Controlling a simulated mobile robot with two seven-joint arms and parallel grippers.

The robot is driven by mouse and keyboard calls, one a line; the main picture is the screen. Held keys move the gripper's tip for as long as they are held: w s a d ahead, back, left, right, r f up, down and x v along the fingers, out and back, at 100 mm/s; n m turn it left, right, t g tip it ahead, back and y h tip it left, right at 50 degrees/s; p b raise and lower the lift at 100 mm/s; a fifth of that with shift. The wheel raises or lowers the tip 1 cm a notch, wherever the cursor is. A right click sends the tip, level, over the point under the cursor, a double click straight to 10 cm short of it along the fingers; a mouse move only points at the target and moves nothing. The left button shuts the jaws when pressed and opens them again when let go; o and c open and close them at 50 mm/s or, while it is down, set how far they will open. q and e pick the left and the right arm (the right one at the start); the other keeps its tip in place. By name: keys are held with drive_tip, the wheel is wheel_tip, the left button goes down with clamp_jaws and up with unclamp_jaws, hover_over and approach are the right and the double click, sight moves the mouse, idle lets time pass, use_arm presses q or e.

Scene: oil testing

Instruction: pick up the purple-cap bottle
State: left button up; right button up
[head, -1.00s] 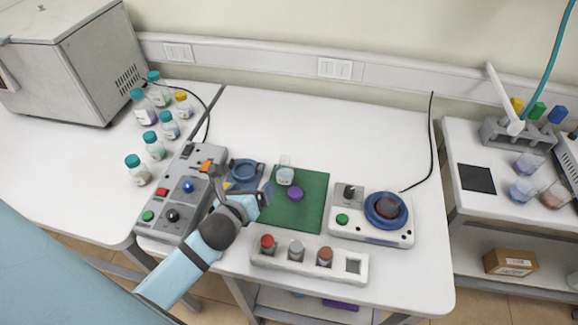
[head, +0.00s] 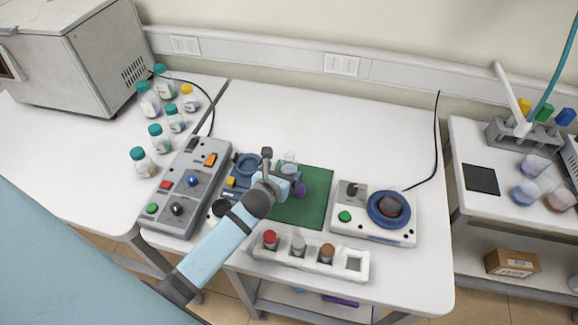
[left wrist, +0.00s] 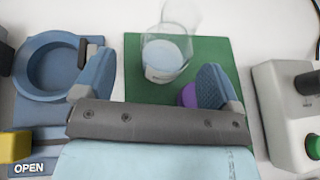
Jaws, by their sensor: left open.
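A clear glass bottle (head: 289,160) with pale contents stands on the green mat (head: 312,205). In the left wrist view the bottle (left wrist: 166,55) looks open-topped. A round purple cap (head: 300,189) is on the mat beside it, apart from the bottle's top. In the left wrist view the cap (left wrist: 188,96) is partly hidden by the right finger. My left gripper (head: 282,176) is open and empty over the mat's left part. In the left wrist view its fingers (left wrist: 150,76) are spread, with the bottle ahead, between them and nearer the right one. My right gripper is out of view.
A blue ring holder (head: 246,166) and a grey button box (head: 188,190) are left of the mat. A white stirrer-like device (head: 372,230) stands right. A white rack (head: 310,262) with several coloured tops is in front. Teal-cap bottles (head: 143,160) stand far left.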

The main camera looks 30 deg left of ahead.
sight(285, 171)
use_arm(q)
drive_tip(key=x, duration=0.4)
drive_tip(key=shift+w+d+p, duration=0.25)
drive_tip(key=shift+d+p, duration=0.05)
drive_tip(key=c, duration=1.1)
drive_tip(key=shift+r, duration=0.1)
